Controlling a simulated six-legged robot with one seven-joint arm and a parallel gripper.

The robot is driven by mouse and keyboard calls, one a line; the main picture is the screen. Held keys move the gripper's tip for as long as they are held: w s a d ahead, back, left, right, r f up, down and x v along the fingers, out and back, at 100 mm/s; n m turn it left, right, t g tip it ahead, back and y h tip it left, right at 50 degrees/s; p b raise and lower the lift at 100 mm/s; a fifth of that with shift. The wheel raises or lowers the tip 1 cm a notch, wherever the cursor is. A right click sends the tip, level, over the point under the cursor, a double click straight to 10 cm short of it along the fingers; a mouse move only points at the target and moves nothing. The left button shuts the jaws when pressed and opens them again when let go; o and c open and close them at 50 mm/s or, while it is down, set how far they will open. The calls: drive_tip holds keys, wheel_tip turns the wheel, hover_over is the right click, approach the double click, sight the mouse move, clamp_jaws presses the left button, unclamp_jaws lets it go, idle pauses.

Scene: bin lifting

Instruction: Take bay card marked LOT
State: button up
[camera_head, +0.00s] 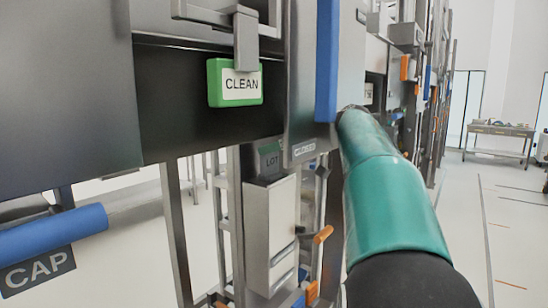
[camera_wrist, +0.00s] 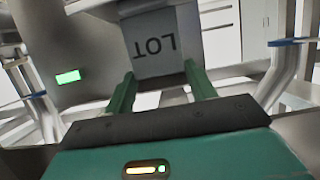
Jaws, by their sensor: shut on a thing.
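The bay card marked LOT (camera_wrist: 153,47) is a grey plate, its lettering upside down in the wrist view. In the head view a dark, shaded LOT card (camera_head: 270,160) shows above a pale grey holder (camera_head: 270,225). My gripper (camera_wrist: 160,73) has its two green fingers at the card's near edge, one at each side, and is shut on it. I cannot tell whether the card still touches its holder. In the head view my teal arm reaches in from the lower right, and my fingers are hidden.
A green CLEAN tag (camera_head: 236,83) hangs on the dark panel at upper left. A grey panel marked CLOSED (camera_head: 304,151) with a blue upright handle (camera_head: 326,60) stands close to my arm. A blue bar (camera_head: 50,233) is at lower left. Open floor (camera_head: 500,230) lies right.

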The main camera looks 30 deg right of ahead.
drive_tip(key=shift+r, duration=0.45)
drive_tip(key=shift+s+d+r, duration=0.1)
drive_tip(key=shift+s+d, duration=0.05)
drive_tip(key=shift+s, duration=0.2)
drive_tip(key=s+d, duration=0.4)
drive_tip(key=s, duration=0.8)
wheel_tip(320, 180, up, 14)
drive_tip(key=shift+w, duration=0.2)
